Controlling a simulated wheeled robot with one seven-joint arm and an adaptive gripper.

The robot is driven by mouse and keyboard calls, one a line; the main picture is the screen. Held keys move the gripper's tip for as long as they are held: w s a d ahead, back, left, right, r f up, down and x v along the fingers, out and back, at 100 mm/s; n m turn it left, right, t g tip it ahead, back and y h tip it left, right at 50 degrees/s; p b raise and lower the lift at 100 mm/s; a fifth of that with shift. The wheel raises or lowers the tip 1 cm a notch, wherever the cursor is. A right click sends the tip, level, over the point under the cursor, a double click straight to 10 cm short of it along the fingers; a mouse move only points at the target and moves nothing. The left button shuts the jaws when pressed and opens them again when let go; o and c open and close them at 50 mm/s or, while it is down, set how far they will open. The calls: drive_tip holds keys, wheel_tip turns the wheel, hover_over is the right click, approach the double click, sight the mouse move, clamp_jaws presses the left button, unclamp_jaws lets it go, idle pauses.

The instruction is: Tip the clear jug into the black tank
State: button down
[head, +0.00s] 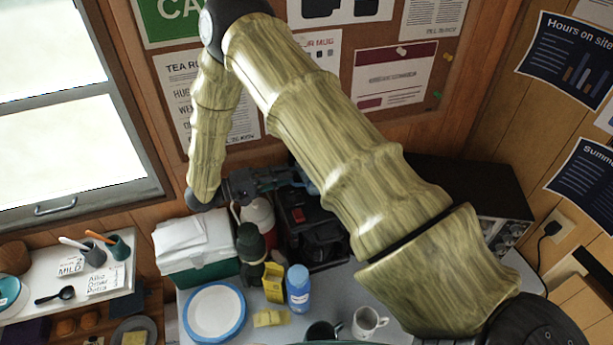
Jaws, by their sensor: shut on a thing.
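My gripper (282,180) is at the back of the counter, reached over from the left, just above a black coffee machine (298,215) with a red switch. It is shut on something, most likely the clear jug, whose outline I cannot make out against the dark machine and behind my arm. The black tank cannot be told apart from the machine's dark body in this view. Whether the jug is upright or tilted does not show.
A black appliance (480,190) stands right.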

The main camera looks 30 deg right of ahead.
drive_tip(key=shift+s+f+m, duration=0.1)
drive_tip(key=shift+s+m, duration=0.05)
drive_tip(key=shift+m, duration=0.25)
drive_tip(key=shift+s+a+r+m, duration=0.25)
drive_tip(key=shift+s+r+m, duration=0.35)
drive_tip(key=shift+s+m, duration=0.35)
drive_tip(key=shift+w, duration=0.1)
